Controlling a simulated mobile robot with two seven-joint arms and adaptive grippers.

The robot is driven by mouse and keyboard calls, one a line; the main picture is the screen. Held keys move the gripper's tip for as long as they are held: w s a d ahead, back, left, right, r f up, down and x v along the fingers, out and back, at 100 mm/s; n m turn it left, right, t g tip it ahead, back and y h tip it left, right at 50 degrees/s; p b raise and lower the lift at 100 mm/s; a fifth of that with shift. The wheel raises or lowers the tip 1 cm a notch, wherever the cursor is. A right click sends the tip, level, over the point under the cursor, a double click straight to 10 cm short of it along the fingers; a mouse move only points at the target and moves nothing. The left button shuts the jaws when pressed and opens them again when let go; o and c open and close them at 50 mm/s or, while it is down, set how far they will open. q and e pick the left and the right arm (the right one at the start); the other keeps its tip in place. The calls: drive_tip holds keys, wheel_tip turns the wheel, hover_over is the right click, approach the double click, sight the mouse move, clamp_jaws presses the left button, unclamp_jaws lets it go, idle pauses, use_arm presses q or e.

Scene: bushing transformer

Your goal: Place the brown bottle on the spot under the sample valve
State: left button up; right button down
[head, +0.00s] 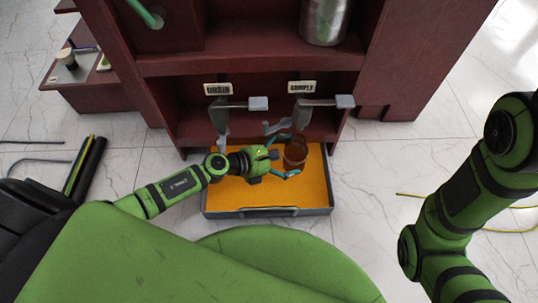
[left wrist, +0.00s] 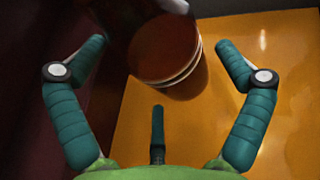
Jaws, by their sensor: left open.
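The brown bottle (head: 295,153) stands on the orange tray (head: 310,188) below the sample valve (head: 310,102), which carries the "SAMPLE" label. In the left wrist view the bottle (left wrist: 168,50) shows up close, between and just beyond the spread fingers. My left gripper (head: 283,163) is open beside the bottle, on its left in the head view. In the left wrist view the left gripper's fingers (left wrist: 160,68) stand apart, with no clear grip on the bottle. The marked spot itself cannot be made out. My right arm shows at the right, but its gripper is out of view.
The drain valve (head: 232,104) hangs left of the sample valve, both on the dark red cabinet (head: 270,60). A metal cylinder (head: 325,20) stands on the upper shelf. Yellow cable (head: 510,230) lies on the floor at right. A side shelf with small items is at upper left.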

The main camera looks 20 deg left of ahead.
use_arm(q)
drive_tip(key=p+v, duration=0.2)
drive_tip(key=v, duration=0.9)
drive_tip(key=shift+s, duration=0.1)
idle(1.0)
